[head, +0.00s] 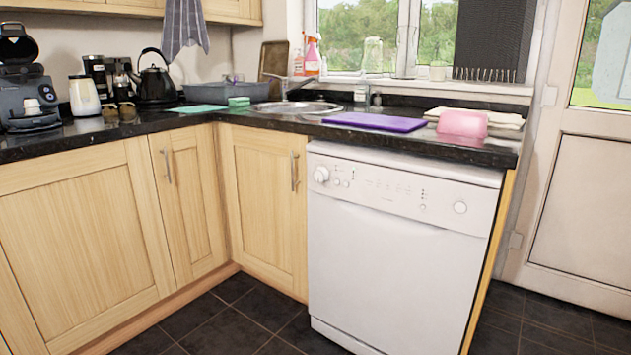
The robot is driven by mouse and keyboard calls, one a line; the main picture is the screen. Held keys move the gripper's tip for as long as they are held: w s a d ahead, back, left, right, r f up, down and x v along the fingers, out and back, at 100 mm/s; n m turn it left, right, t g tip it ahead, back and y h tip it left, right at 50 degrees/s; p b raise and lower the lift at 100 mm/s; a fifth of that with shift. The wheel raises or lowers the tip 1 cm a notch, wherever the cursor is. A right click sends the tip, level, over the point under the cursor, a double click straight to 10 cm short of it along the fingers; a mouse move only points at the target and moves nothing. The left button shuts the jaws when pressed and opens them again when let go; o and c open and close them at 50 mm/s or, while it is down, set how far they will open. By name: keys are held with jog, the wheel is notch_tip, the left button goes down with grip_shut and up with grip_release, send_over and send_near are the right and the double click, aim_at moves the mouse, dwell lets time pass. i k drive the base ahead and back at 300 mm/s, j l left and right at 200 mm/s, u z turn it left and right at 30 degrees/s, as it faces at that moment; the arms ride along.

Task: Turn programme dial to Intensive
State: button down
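A white dishwasher (392,255) stands under the granite counter at the right, with its door shut. Its programme dial (321,174) is a round white knob at the left end of the control panel. The dial's markings and pointer are too small to read. Two small buttons (342,183) sit just right of the dial, and a round button (460,208) is at the panel's right end. My gripper is not in view.
Dark tiled floor (245,325) lies clear before the dishwasher. Wooden cupboards with bar handles (294,171) stand to its left. The counter above holds a purple board (374,122) and a pink item (462,123). A white door (585,190) is at the right.

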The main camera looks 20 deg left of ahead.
aim_at(321, 175)
jog(key=u, duration=1.1)
jog(key=i+j+z, duration=0.3)
jog(key=i+j, duration=0.5)
jog(key=i, duration=0.15)
